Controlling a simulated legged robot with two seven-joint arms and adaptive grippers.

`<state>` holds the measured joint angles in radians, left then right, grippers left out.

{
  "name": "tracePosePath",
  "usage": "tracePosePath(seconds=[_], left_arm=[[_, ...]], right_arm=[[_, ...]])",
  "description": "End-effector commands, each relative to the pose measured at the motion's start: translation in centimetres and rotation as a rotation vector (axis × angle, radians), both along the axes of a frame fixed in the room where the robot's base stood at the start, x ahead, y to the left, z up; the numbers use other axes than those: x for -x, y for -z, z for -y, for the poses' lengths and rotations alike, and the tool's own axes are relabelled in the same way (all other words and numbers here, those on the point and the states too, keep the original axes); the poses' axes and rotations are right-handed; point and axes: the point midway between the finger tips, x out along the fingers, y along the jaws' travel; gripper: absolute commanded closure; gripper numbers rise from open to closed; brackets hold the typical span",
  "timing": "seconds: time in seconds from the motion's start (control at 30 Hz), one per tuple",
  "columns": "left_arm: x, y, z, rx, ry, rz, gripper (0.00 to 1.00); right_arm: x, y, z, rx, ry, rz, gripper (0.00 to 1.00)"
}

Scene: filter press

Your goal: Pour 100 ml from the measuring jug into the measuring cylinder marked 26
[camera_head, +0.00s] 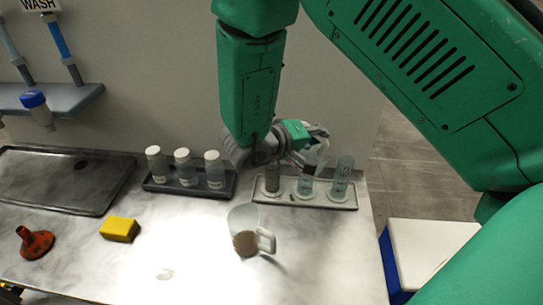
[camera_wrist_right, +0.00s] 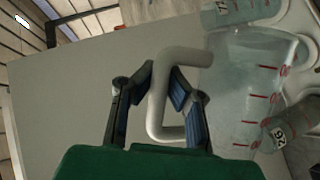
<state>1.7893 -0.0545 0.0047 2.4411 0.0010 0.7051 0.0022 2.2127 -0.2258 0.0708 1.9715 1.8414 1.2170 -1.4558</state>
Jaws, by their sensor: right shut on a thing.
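My right gripper (camera_head: 312,142) is at the back of the bench, above the row of measuring cylinders. In the wrist view its fingers (camera_wrist_right: 160,105) are shut on the white handle (camera_wrist_right: 157,90) of the clear measuring jug (camera_wrist_right: 245,85), which has red marks. In the head view the gripper mostly hides this jug. The cylinder marked 26 (camera_wrist_right: 278,137) shows beside the jug in the wrist view. Cylinders stand at the left (camera_head: 272,178), middle (camera_head: 305,184) and right (camera_head: 341,178) of a pale rack (camera_head: 325,203); their labels are unreadable there. My left gripper is out of view.
Three white-capped bottles (camera_head: 186,170) sit in a dark tray to the left. A yellow sponge (camera_head: 120,229) and red funnel (camera_head: 36,243) lie farther left. The front middle is clear.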

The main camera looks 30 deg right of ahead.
Motion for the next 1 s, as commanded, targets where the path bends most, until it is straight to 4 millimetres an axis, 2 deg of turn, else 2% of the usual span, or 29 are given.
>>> tracePosePath(seconds=[0.1,0.3,1.0], left_arm=[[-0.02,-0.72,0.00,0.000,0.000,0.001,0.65],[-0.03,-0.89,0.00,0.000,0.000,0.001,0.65],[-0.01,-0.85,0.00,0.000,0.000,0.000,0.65]], right_arm=[[0.70,-0.18,0.23,-0.024,0.001,0.060,1.00],[1.19,0.14,0.37,-0.052,-0.002,0.137,1.00],[1.20,0.23,0.39,-0.055,-0.001,0.145,1.00]])
